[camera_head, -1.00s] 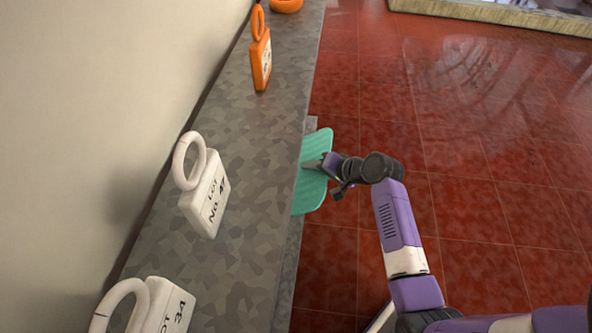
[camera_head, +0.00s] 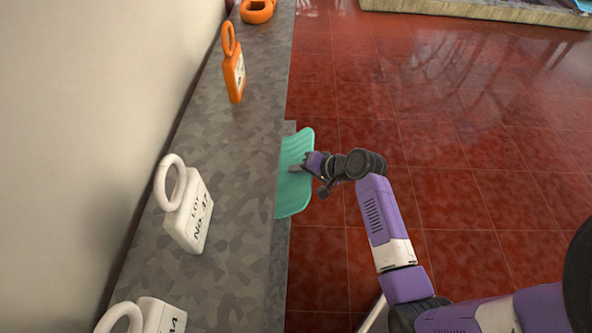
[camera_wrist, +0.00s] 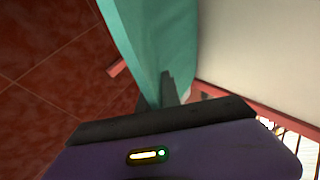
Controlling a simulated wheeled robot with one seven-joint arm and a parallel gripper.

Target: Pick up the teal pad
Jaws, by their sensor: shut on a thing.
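The teal pad (camera_head: 293,190) is a thin ribbed sheet standing on edge beside the right side of the grey ledge in the head view. Part of it is hidden behind my gripper and the ledge. My gripper (camera_head: 298,168) is shut on the pad near its middle. In the wrist view the pad (camera_wrist: 155,40) rises away from my gripper (camera_wrist: 165,92), with a dark finger lying against its face.
A grey speckled ledge (camera_head: 225,130) runs along the wall. On it stand white lot tags (camera_head: 190,210) with rings and an orange tag (camera_head: 233,70). An orange ring-shaped thing (camera_head: 258,10) lies farther back. Red tiled floor (camera_head: 450,150) to the right is open.

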